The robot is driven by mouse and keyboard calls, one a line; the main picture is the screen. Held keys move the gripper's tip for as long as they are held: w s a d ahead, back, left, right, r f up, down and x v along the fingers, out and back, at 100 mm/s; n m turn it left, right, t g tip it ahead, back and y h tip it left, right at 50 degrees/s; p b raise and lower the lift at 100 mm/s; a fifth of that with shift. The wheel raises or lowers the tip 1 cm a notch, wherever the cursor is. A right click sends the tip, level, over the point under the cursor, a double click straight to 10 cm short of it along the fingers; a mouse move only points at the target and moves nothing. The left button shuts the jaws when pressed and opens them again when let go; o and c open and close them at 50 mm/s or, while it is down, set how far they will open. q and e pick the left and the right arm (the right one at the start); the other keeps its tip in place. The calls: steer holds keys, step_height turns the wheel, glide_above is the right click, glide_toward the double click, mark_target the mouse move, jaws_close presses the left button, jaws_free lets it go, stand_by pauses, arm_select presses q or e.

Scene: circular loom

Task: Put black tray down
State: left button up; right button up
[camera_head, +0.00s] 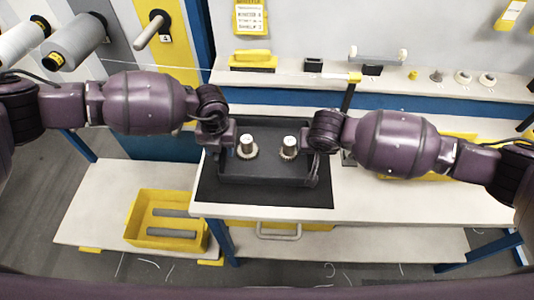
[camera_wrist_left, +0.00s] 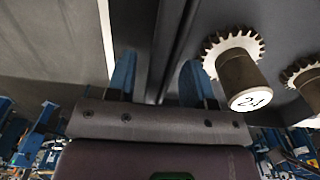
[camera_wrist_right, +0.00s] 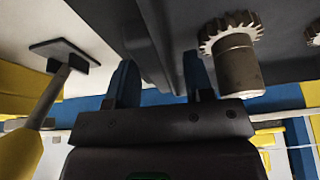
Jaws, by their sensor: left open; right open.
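The black tray (camera_head: 262,181) appears to rest level on a dark mat (camera_head: 220,196) on the workbench. Two metal gears with upright hubs and white tops, a left gear (camera_head: 247,147) and a right gear (camera_head: 289,149), stand in it. My left gripper (camera_head: 224,150) is at the tray's left side; in the left wrist view its open fingers (camera_wrist_left: 159,80) straddle the tray wall (camera_wrist_left: 173,45). My right gripper (camera_head: 312,160) is at the right side; in the right wrist view its open fingers (camera_wrist_right: 160,80) straddle the other wall (camera_wrist_right: 150,40). Contact with the walls cannot be told.
A yellow bin (camera_head: 168,222) with grey bars sits on the lower shelf at left. A back ledge (camera_head: 430,92) holds small parts. The white bench top (camera_head: 420,203) is clear at front right.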

arm_select(q)
step_height(320, 180, up, 12)
arm_select(e)
steer(key=v, duration=1.2)
arm_select(q)
steer(key=shift+s+d, duration=0.1)
stand_by(0.7)
